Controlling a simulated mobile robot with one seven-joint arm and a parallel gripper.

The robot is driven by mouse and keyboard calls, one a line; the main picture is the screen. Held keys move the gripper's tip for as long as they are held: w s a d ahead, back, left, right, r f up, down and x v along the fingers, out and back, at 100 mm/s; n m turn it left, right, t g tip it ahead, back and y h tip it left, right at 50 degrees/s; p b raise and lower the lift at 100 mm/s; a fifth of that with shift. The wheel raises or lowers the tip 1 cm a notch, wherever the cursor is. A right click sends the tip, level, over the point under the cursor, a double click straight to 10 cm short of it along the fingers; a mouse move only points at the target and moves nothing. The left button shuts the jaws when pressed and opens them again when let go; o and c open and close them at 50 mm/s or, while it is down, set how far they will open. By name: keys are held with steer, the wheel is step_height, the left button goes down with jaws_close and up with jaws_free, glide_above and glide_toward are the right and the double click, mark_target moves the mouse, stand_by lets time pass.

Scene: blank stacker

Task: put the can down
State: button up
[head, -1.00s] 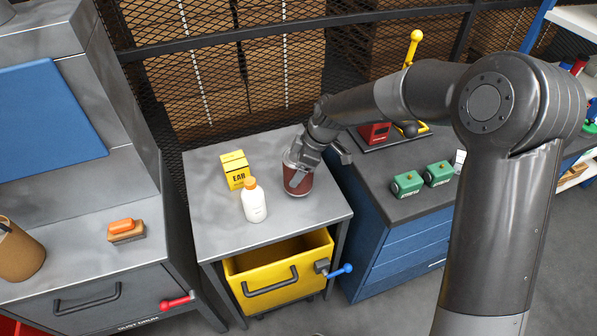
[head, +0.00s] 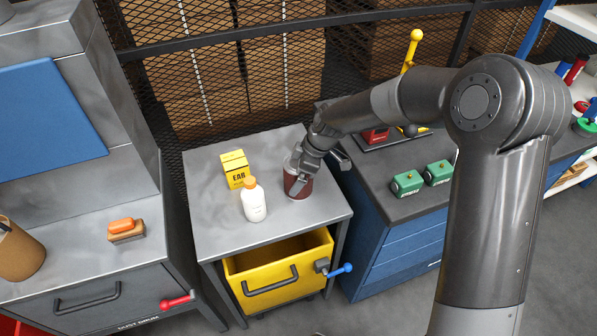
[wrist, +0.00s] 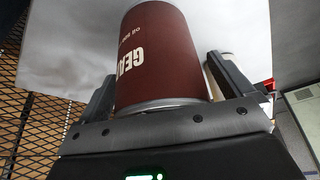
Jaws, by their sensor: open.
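The can (head: 297,184) is dark red with a pale rim and stands upright on the grey metal table, near its right rear part. In the wrist view the can (wrist: 160,60) shows white lettering and lies between the two fingers. My gripper (head: 300,182) is at the can, reaching in from the upper right. In the wrist view my gripper (wrist: 165,95) is open, with a finger on each side of the can and a gap visible at the right finger. Part of the can is hidden by the gripper in the head view.
A white bottle with an orange cap (head: 254,203) and a yellow box (head: 235,170) stand left of the can. The grey table (head: 215,222) is clear at its front. An open yellow drawer (head: 240,270) is below. Green boxes (head: 407,184) sit on the right-hand cabinet.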

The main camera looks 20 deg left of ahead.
steer(key=v, duration=1.2)
steer(key=shift+r, duration=0.2)
steer(key=s+d+r+m+t+h, duration=0.1)
steer(key=s+d+r+m, duration=0.15)
steer(key=d, duration=0.45)
steer(key=s+d+r+m+t+h, duration=0.1)
steer(key=s+d+r+m+t, duration=0.1)
steer(key=d+r+m, duration=0.35)
steer(key=s+d+r+m+t+h, duration=0.1)
steer(key=s+d+r+m, duration=0.1)
steer(key=d, duration=0.7)
steer(key=s+d+r+m+t+h, duration=0.1)
steer(key=s+d+r+m+t, duration=0.1)
steer(key=s+d+m, duration=0.9)
steer(key=s+d+t, duration=0.1)
steer(key=s+d, duration=0.2)
steer(key=d, duration=0.1)
steer(key=shift+r+m, duration=0.3)
steer(key=shift+r, duration=0.05)
